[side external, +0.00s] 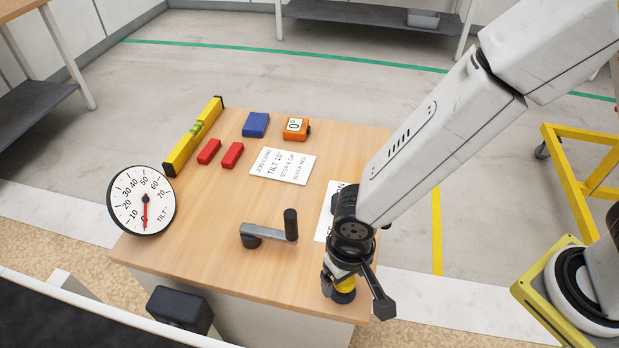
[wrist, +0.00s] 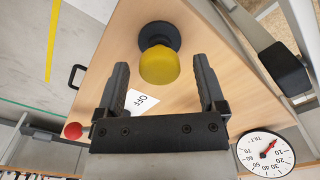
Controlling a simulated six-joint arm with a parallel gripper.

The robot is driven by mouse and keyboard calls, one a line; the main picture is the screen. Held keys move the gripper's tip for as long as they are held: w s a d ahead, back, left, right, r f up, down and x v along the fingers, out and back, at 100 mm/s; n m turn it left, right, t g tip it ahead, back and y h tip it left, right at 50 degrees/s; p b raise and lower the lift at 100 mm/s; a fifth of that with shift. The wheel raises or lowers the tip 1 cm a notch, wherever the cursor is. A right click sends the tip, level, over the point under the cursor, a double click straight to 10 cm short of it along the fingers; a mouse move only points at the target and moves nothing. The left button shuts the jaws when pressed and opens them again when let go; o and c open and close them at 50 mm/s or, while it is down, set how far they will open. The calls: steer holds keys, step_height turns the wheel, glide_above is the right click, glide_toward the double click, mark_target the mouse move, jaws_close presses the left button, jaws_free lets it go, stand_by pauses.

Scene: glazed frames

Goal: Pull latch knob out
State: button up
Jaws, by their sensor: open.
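The latch knob is a yellow rounded cap on a black round base, standing on the wooden bench top. It shows in the wrist view (wrist: 159,66), between and slightly beyond the two fingertips. In the side external view the knob (side external: 345,284) is partly covered by my gripper (side external: 355,296), at the near right corner of the bench. My gripper (wrist: 161,72) is open, with a gap visible on both sides of the knob in the wrist view. I cannot tell how far down the knob the fingers reach.
A crank handle (side external: 270,234) stands left of my gripper. A white card (side external: 325,215) is partly hidden by my arm. A tilt dial (side external: 142,202), yellow level (side external: 194,137), red blocks (side external: 231,155), blue block (side external: 256,124) and orange gauge (side external: 296,129) sit farther left and back.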

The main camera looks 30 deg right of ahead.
steer(key=shift+c, duration=0.3)
jaws_close()
steer(key=shift+r, duration=1.9)
steer(key=shift+o, duration=0.3)
jaws_free()
